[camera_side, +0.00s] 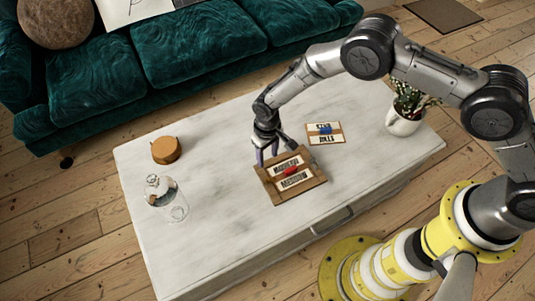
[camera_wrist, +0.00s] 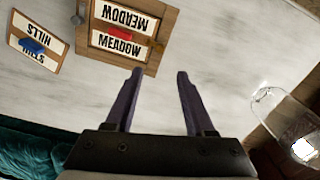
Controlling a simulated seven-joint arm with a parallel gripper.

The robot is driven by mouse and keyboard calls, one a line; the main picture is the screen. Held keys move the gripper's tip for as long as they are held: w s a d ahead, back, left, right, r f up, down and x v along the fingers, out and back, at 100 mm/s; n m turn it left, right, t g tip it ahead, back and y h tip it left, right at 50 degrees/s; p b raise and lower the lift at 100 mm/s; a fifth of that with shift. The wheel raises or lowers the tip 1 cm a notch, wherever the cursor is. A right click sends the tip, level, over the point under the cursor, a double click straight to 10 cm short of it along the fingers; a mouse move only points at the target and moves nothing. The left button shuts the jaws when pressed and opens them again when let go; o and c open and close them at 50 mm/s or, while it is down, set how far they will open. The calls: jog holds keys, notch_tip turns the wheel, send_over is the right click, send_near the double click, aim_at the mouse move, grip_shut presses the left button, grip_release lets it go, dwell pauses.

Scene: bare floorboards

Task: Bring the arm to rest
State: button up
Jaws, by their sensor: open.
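My gripper (camera_side: 270,152) is at the far left corner of a wooden board with MEADOW labels (camera_side: 277,191), above the marble-topped table (camera_side: 215,240). In the wrist view my gripper (camera_wrist: 159,75) shows two dark fingers well apart with nothing between them. The MEADOW board (camera_wrist: 142,66) lies just beyond the fingertips, with a red piece (camera_wrist: 120,34) between its two labels. Whether a finger touches the board is not clear.
A smaller HILLS board (camera_side: 338,138) with a blue piece (camera_side: 325,129) lies behind the MEADOW board. A glass jar (camera_side: 172,205), a round wooden object (camera_side: 165,150) and a potted plant (camera_side: 402,126) stand on the table. A teal sofa (camera_side: 195,52) is behind. The table's left front is clear.

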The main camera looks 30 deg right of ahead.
jog(key=w+d+r+t, duration=0.1)
jog(key=w+r, duration=0.2)
jog(key=r, duration=0.3)
jog(key=w+d+r+m+t+y, duration=0.1)
jog(key=w+d+r, duration=0.15)
jog(key=r, duration=0.35)
jog(key=w+d+r+t, duration=0.1)
jog(key=w+r, duration=0.2)
jog(key=r, duration=0.3)
jog(key=s+d+r+m+t, duration=0.15)
jog(key=d+r, duration=0.35)
jog(key=r, duration=0.5)
jog(key=s+d+r+t, duration=0.15)
jog(key=d+r, duration=0.25)
jog(key=r, duration=0.5)
jog(key=s+d+r+m+t, duration=0.1)
jog(key=s+d+r, duration=0.45)
jog(key=s, duration=0.25)
jog(key=s+d+r, duration=0.4)
jog(key=s+r, duration=0.2)
jog(key=s, duration=0.3)
jog(key=s+d+f, duration=0.1)
jog(key=s+f, duration=0.3)
jog(key=s, duration=0.4)
jog(key=s+d+f+n+g+h, duration=0.1)
jog(key=s+f, duration=0.3)
jog(key=s, duration=0.4)
jog(key=shift+s+d, duration=0.35)
